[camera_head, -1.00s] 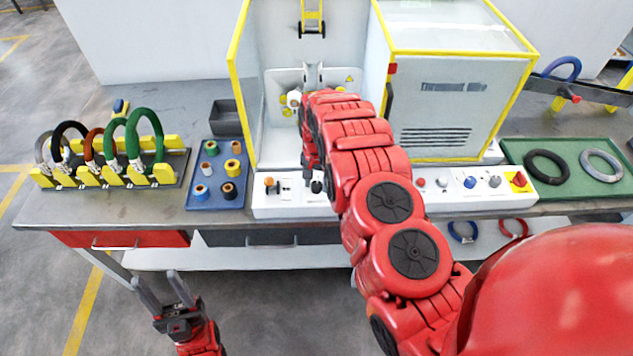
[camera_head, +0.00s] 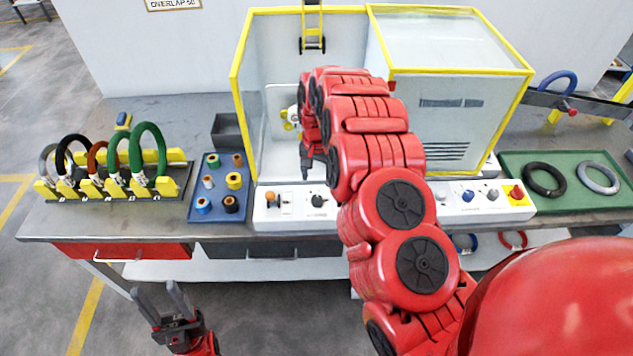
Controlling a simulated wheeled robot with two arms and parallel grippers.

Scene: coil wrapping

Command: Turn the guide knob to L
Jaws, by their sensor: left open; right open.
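A black knob (camera_head: 318,201) sits on the white control panel (camera_head: 290,214) at the front of the yellow-framed machine. Small marks show around it, but its labels and pointer direction are too small to read. An orange-topped control (camera_head: 270,197) is to its left. My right gripper (camera_head: 307,172) is open, just above and behind the black knob and apart from it. Its fingers are small and partly hidden by my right arm, which also covers the panel's middle. My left gripper (camera_head: 155,290) is open and empty, low in front of the bench.
A blue tray of small spools (camera_head: 187,213) and a rack of colored coils (camera_head: 60,194) stand left on the bench. A green tray (camera_head: 512,175) with two rings is at the right. More buttons and a red switch (camera_head: 516,192) line the panel's right side.

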